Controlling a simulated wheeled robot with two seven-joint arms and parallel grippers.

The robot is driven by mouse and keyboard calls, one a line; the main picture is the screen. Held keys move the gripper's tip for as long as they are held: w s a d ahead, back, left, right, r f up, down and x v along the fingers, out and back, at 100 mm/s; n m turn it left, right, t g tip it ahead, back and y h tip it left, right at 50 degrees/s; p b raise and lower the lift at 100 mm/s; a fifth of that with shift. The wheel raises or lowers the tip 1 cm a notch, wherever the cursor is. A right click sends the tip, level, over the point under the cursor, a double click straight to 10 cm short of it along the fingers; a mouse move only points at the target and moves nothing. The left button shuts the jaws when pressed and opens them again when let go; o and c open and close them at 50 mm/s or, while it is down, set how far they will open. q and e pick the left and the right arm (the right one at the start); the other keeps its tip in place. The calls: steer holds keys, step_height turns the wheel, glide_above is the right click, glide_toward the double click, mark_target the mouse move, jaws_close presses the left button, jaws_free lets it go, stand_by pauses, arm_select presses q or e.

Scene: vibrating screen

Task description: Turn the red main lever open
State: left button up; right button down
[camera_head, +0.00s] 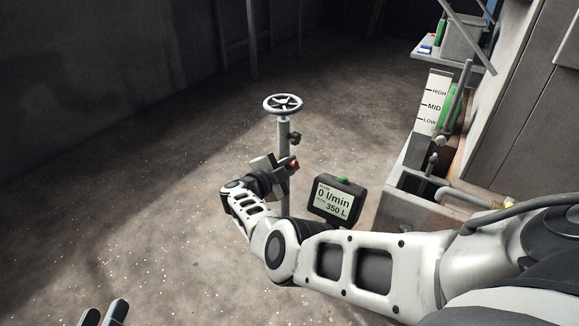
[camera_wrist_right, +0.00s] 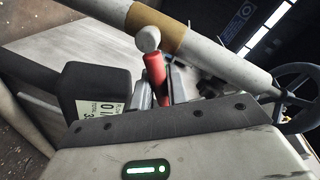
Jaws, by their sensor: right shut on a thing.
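The red main lever (camera_wrist_right: 155,76) shows in the right wrist view, running up from between my right gripper's fingers (camera_wrist_right: 160,88) to a pale round joint by the pipe (camera_wrist_right: 185,42). The fingers are shut on the lever. In the head view my right gripper (camera_head: 275,166) is at the upright pipe, below the handwheel (camera_head: 283,104). Only a small red part (camera_head: 293,164) of the lever shows there; the rest is hidden by the gripper. My left gripper (camera_head: 103,313) shows only as two fingertips at the bottom edge, apart, with nothing between them.
A flow display (camera_head: 336,200) reading 0 l/min and 350 L stands right of the pipe, close to my right forearm. A level gauge marked HIGH, MID, LOW (camera_head: 434,104) and a metal tank (camera_head: 400,212) are at the right. The floor at the left is clear.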

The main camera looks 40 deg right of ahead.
steer(key=c, duration=1.4)
jaws_free()
steer(key=shift+c, duration=0.2)
arm_select(q)
steer(key=shift+f, duration=0.2)
steer(key=shift+s, duration=0.1)
steer(key=f+m+y+p, duration=0.1)
steer(key=p, duration=0.2)
steer(key=shift+a+g, duration=0.4)
arm_select(e)
steer(key=v, duration=1.2)
